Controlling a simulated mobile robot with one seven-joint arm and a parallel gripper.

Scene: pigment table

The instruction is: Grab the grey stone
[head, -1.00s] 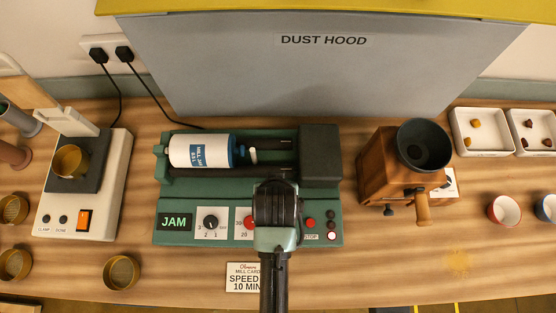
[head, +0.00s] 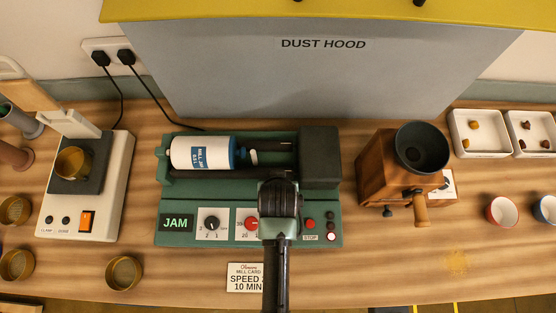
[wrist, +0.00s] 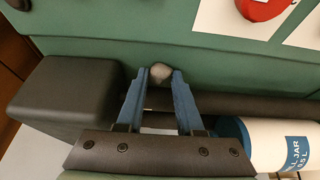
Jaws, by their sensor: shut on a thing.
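The small grey stone (wrist: 160,73) sits between the fingertips of my gripper (wrist: 159,76) in the wrist view. The two blue fingers are shut on it, one on each side. Behind it is the green housing of the jar mill (wrist: 110,48), beside the dark rollers; I cannot tell whether the stone touches the mill. In the head view my own arm hides the fingers and stone, in front of the green mill (head: 190,238).
A white and blue mill jar (head: 202,153) lies on the rollers, left of my arm; it also shows in the wrist view (wrist: 265,143). A black end block (head: 320,155) stands right of the rollers. A wooden grinder (head: 385,180) stands further right.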

